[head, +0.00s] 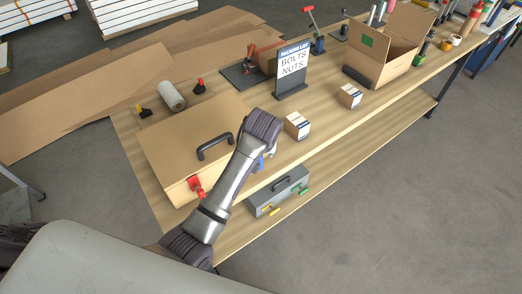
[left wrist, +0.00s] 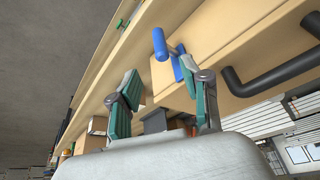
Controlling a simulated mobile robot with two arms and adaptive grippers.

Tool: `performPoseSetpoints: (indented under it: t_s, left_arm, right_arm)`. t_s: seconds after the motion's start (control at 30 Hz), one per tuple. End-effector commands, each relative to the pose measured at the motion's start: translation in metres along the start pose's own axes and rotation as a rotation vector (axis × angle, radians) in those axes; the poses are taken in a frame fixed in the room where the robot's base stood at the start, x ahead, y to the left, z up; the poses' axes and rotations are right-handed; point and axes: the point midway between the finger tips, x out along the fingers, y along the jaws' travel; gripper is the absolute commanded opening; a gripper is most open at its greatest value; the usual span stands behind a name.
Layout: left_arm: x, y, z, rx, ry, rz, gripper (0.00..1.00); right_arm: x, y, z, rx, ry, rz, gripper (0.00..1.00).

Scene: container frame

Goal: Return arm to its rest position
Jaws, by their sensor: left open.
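My left arm (head: 230,180) reaches in from the lower left over the front of the table, and its wrist hides most of the gripper in the head view. In the left wrist view my left gripper (left wrist: 160,103) is open, its two green-padded fingers apart with nothing held between them. A tan case (head: 185,140) with a black handle (head: 214,146) lies on the table, left of the wrist. The handle also shows in the left wrist view (left wrist: 268,75), right of the fingers. A blue latch (left wrist: 168,52) on the case is just beyond the fingers; contact is unclear. My right gripper is not in view.
A red latch (head: 196,186) sits on the case's front. Two small boxes (head: 297,125) (head: 349,96), a packing-list sign (head: 292,70) and an open carton (head: 390,48) stand to the right. A grey toolbox (head: 278,190) is on the lower shelf. The floor at right is clear.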

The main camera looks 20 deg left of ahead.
Motion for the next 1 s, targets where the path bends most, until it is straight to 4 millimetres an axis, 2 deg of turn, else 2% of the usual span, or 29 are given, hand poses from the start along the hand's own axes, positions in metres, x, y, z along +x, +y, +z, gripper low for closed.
performPoseSetpoints:
  t_s: [0.17, 0.6, 0.7, 0.77, 0.83, 1.0]
  left_arm:
    - [-0.008, 0.000, 0.001, 0.001, -0.001, 0.000, 0.47]
    - [-0.008, 0.000, 0.000, 0.001, -0.001, 0.000, 0.47]
    - [-0.007, -0.003, 0.006, 0.006, -0.005, 0.002, 0.47]
    - [-0.005, -0.009, 0.017, 0.018, -0.012, 0.008, 0.47]
    - [-0.002, -0.021, 0.040, 0.046, -0.025, 0.021, 0.47]
    - [-0.011, -0.068, 0.120, 0.165, -0.055, 0.063, 0.47]
  right_arm:
    - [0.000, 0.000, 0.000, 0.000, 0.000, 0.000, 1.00]
    - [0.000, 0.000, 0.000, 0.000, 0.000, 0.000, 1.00]
    - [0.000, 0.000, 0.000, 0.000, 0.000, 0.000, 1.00]
    - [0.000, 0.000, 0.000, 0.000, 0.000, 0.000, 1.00]
    - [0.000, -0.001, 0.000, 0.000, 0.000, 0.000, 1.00]
    - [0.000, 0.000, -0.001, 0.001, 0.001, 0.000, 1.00]
